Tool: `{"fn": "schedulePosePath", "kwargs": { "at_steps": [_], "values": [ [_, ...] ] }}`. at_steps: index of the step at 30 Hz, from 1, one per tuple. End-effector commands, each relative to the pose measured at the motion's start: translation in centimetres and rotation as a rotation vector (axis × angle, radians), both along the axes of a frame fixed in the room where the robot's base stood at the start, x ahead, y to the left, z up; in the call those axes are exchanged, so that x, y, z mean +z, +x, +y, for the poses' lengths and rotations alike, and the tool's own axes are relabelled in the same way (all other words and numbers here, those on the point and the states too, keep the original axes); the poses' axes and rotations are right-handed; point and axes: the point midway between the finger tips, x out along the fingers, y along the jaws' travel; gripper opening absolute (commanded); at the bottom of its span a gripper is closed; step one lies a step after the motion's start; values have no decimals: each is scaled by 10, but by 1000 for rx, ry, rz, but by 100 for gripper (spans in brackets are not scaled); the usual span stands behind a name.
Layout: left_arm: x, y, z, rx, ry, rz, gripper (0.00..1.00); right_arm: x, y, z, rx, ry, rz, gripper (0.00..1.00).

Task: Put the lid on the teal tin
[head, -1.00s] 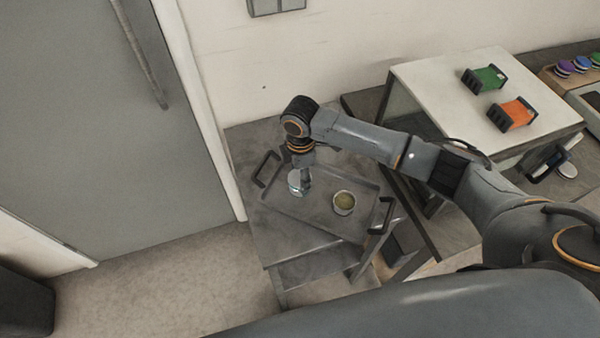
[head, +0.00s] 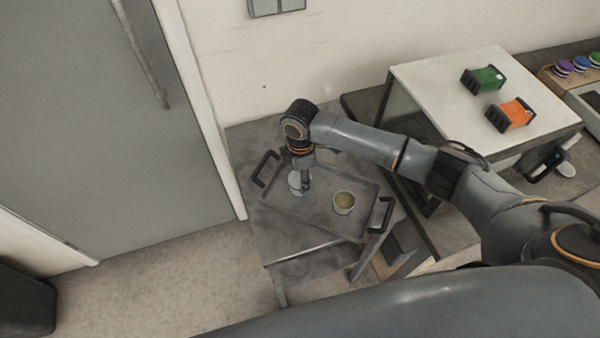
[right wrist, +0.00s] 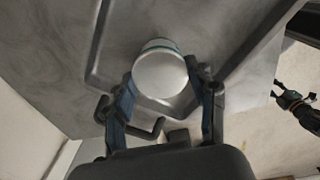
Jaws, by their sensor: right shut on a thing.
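My right gripper (head: 304,189) is over the grey tray (head: 320,222), upright and pointing down. In the right wrist view its fingers (right wrist: 165,88) are shut on the round silver lid (right wrist: 160,75). A teal edge of the teal tin (right wrist: 160,42) shows just beyond the lid; the tin lies under it. In the head view the pale tin (head: 294,182) is partly hidden by the gripper. I cannot tell if the lid is seated or just above. A dark jointed shape at the right of the wrist view, probably my left gripper (right wrist: 295,105), is too small to read.
An open tin with yellowish contents (head: 344,202) stands close by on the tray. The tray has black handles (head: 264,169) at its ends. A white-topped table (head: 450,80) with a green block (head: 484,78) and an orange block (head: 511,114) is at right.

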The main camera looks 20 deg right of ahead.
Motion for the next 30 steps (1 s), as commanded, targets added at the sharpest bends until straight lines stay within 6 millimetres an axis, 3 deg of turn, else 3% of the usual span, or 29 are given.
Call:
{"fn": "schedulePosePath", "kwargs": {
  "at_steps": [10, 11, 15, 30],
  "values": [
    [1, 0, 0, 0, 0, 0, 36, -1, 0, 0, 0, 0, 0, 35],
    [1, 0, 0, 0, 0, 0, 36, -1, 0, 0, 0, 0, 0, 58],
    [1, 0, 0, 0, 0, 0, 36, 0, 0, 0, 0, 0, 0, 83],
    [1, 0, 0, 0, -1, 0, 36, 0, 0, 0, 0, 0, 0, 83]
  ]
}}
